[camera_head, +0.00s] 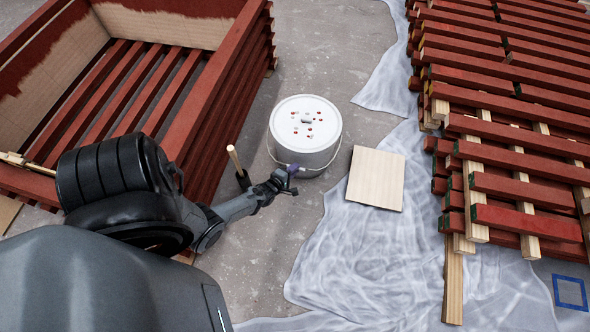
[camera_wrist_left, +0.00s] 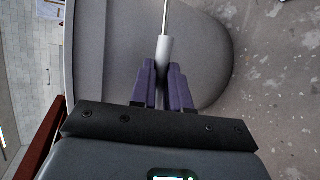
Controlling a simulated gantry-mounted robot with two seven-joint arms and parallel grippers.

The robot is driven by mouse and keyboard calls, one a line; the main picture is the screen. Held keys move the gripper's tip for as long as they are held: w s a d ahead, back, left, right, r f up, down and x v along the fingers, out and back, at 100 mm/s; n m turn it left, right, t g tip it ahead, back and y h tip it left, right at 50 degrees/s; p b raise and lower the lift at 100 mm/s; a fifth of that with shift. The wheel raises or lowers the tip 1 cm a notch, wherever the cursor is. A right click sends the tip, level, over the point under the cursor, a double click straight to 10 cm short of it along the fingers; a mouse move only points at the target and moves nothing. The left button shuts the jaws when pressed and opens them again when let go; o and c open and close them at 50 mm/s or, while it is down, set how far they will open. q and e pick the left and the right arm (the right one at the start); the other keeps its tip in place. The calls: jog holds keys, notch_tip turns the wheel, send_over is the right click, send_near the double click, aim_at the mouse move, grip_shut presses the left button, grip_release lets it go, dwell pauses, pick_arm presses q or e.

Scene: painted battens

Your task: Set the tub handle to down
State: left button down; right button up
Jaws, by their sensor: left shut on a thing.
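The white tub (camera_head: 318,150) stands on the concrete floor, with its lid on and several small red marks on the lid. Its thin wire handle (camera_head: 335,158) runs low around the front side of the tub, below the rim. My left gripper (camera_head: 292,171) is at the tub's front side. In the left wrist view, the purple fingers of my left gripper (camera_wrist_left: 165,75) are shut on the handle's pale grip (camera_wrist_left: 164,50), with the wire running on from it and the grey tub wall (camera_wrist_left: 115,50) behind. My right gripper is not in view.
A red slatted crate (camera_head: 225,100) stands to the left. A stack of red battens (camera_head: 520,130) lies at the right on a translucent sheet (camera_head: 350,265). A pale square board (camera_head: 376,178) lies right of the tub. A wooden-handled brush (camera_head: 235,161) is near my left arm.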

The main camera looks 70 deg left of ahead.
pick_arm(q)
jog(key=c, duration=1.4)
grip_release()
jog(key=shift+a, duration=0.1)
jog(key=shift+r, duration=0.1)
jog(key=shift+p+v, duration=3.1)
jog(key=shift+v, duration=2.25)
